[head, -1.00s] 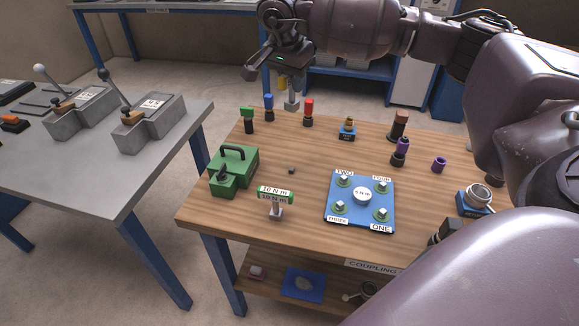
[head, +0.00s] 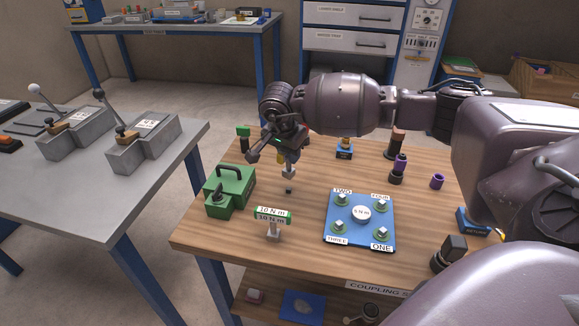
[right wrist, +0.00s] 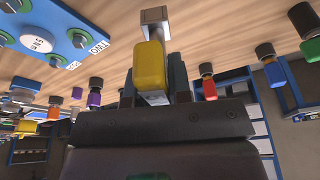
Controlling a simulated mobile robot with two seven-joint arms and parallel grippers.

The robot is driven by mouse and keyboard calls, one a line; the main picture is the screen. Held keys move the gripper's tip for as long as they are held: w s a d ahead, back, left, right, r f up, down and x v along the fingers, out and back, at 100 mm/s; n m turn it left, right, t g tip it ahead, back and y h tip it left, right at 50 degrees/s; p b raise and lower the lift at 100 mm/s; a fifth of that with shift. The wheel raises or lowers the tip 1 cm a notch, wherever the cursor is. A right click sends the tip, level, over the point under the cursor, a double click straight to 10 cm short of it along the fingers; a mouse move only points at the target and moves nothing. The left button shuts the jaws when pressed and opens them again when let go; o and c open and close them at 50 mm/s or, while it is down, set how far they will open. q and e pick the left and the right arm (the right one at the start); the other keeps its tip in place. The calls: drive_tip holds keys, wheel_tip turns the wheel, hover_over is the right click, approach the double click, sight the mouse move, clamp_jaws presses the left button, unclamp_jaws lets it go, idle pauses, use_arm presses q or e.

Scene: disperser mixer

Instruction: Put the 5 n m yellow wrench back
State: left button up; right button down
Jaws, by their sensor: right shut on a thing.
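My right gripper (head: 287,143) is shut on the yellow wrench (head: 284,157), which hangs with its grey metal end pointing down above the table. In the right wrist view the wrench's yellow body (right wrist: 150,65) sits between the fingers, with its square metal end beyond it. A green wrench labelled 10 N m (head: 272,216) stands nearer the front. My left gripper is out of view.
A green box with a handle (head: 230,190) stands left of the peg. A blue plate (head: 340,225) with several numbered bolts and a 5 N m label lies to the right. Coloured tools, including a green-topped one (head: 243,131), stand near the back edge of the wooden table (head: 310,195).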

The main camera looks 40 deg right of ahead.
sight(290, 166)
wheel_tip(290, 166, down, 4)
drive_tip(key=shift+f, duration=0.2)
drive_tip(key=shift+f+b, duration=0.15)
drive_tip(key=shift+b, duration=0.15)
drive_tip(key=c, duration=1.1)
unclamp_jaws()
drive_tip(key=shift+o, duration=0.2)
